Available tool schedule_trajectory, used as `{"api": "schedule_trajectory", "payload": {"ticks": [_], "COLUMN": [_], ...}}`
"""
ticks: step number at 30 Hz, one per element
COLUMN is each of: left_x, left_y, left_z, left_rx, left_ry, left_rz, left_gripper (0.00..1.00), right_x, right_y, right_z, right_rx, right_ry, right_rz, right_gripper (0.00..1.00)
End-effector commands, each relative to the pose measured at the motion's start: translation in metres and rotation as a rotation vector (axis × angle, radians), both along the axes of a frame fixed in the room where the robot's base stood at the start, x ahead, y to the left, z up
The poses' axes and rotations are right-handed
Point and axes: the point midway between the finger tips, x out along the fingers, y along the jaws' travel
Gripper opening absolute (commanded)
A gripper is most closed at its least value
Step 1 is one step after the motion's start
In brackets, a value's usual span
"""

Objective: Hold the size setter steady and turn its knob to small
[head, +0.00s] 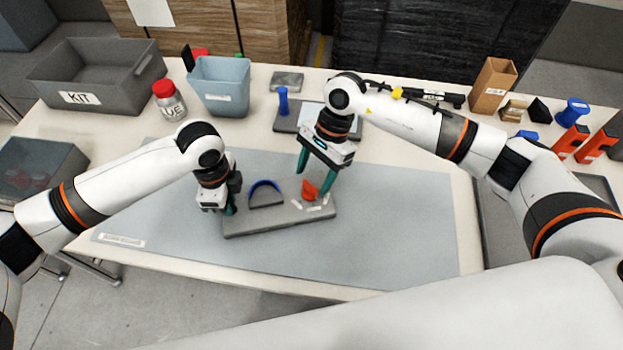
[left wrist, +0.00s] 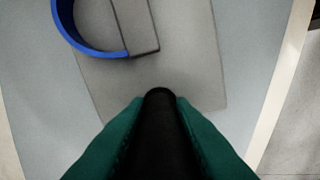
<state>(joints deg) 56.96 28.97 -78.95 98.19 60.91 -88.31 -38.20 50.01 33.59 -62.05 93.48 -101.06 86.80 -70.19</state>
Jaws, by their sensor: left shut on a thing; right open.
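The size setter is a grey board (head: 280,219) lying on the mat, with a blue arch (head: 265,184) and an orange-red knob (head: 309,190) on top. Small white labels sit by the knob, too small to read. My left gripper (head: 231,207) is at the board's left end. In the left wrist view its green fingers (left wrist: 160,125) are shut on a dark upright handle (left wrist: 160,98), with the board (left wrist: 190,60) and the blue arch (left wrist: 85,45) beyond. My right gripper (head: 316,172) is open, fingers pointing down just above the knob. I cannot tell whether they touch it.
A grey-blue mat (head: 400,240) covers the table front and is mostly clear. Behind stand a grey KIT bin (head: 95,80), a red-lidded jar (head: 168,102), a blue-grey bin (head: 222,90) and a blue post (head: 283,102). Orange brackets (head: 570,140) and a cardboard box (head: 492,85) are at right.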

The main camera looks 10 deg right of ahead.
Motion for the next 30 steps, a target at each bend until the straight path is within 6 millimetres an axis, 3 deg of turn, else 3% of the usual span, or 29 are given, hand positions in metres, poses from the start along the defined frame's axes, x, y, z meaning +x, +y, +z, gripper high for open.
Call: {"api": "schedule_trajectory", "payload": {"ticks": [6, 16, 24, 30], "left_x": [0.000, 0.000, 0.000, 0.000], "left_y": [0.000, 0.000, 0.000, 0.000], "left_z": [0.000, 0.000, 0.000, 0.000], "left_rx": [-0.001, -0.001, -0.001, -0.001], "left_ry": [-0.001, -0.001, -0.001, -0.001], "left_rz": [0.000, 0.000, 0.000, 0.000], "left_gripper": [0.00, 0.00, 0.00, 0.00], "right_x": [-0.005, -0.005, -0.005, -0.005], "right_y": [0.007, 0.008, 0.008, 0.008], "right_z": [-0.020, -0.023, -0.023, -0.022], "right_rx": [0.000, 0.000, 0.000, 0.000], "right_ry": [0.001, 0.000, 0.000, 0.000], "right_rz": [0.000, 0.000, 0.000, -0.012], "right_gripper": [0.60, 0.60, 0.16, 0.15]}}
